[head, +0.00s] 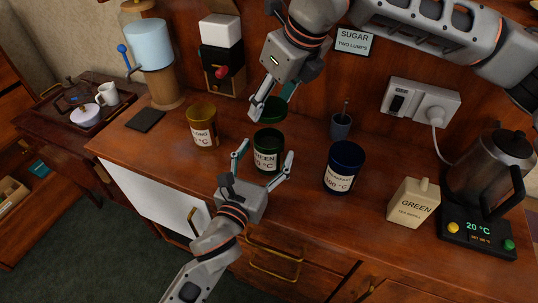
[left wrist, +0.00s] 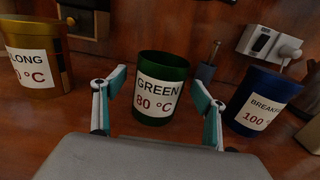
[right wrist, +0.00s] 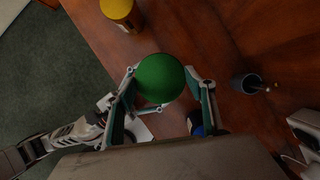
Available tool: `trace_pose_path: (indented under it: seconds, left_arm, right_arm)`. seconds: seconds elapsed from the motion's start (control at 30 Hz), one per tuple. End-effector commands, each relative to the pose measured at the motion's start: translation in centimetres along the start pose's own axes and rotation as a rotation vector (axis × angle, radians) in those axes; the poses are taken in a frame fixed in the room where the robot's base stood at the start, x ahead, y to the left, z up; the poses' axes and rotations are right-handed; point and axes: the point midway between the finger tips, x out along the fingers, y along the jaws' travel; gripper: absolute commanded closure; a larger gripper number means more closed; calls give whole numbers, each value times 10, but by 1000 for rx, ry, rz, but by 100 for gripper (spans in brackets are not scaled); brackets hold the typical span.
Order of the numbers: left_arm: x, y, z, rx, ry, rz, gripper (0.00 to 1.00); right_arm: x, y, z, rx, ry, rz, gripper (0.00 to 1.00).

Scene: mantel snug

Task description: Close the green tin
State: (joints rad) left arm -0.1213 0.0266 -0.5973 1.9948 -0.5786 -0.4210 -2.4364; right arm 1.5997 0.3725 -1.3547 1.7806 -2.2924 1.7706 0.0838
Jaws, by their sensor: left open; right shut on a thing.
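The green tin (head: 267,158) stands upright on the wooden counter, its top looking open in the head view; its label also shows in the left wrist view (left wrist: 160,92). My left gripper (head: 264,158) is open, with one finger on either side of the tin's front. My right gripper (head: 271,106) is shut on the round green lid (head: 273,112), held above and slightly behind the tin. In the right wrist view the lid (right wrist: 160,78) fills the space between the fingers and hides the tin.
A yellow tin (head: 202,128) stands left of the green tin and a blue tin (head: 343,168) stands to its right. A small cup (head: 341,126) with a spoon is behind. A tea-refill box (head: 413,204) and kettle (head: 490,170) stand farther right.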

Motion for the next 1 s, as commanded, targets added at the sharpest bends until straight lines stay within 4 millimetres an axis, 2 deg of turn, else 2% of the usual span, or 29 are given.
trace_pose_path:
  seconds: [0.13, 0.3, 0.37, 0.57, 0.87, 1.0]
  left_arm:
    - [0, 0, 0, 0, 0, 0, 31]
    - [0, 0, 0, 0, 0, 0, 75]
    - [0, 0, 0, 0, 0, 0, 87]
    - [0, 0, 0, 1, 0, 0, 87]
    - [0, 0, 0, 0, 0, 0, 87]
    - [0, 0, 0, 1, 0, 0, 87]
  right_arm:
    - [0, 0, 0, 0, 0, 0, 57]
    - [0, 0, 0, 0, 0, 0, 57]
    - [0, 0, 0, 0, 0, 0, 57]
    - [8, 0, -4, 0, 0, 1, 57]
    - [44, 0, -18, 0, -7, 1, 57]
    - [46, 0, -19, 0, -10, 0, 57]
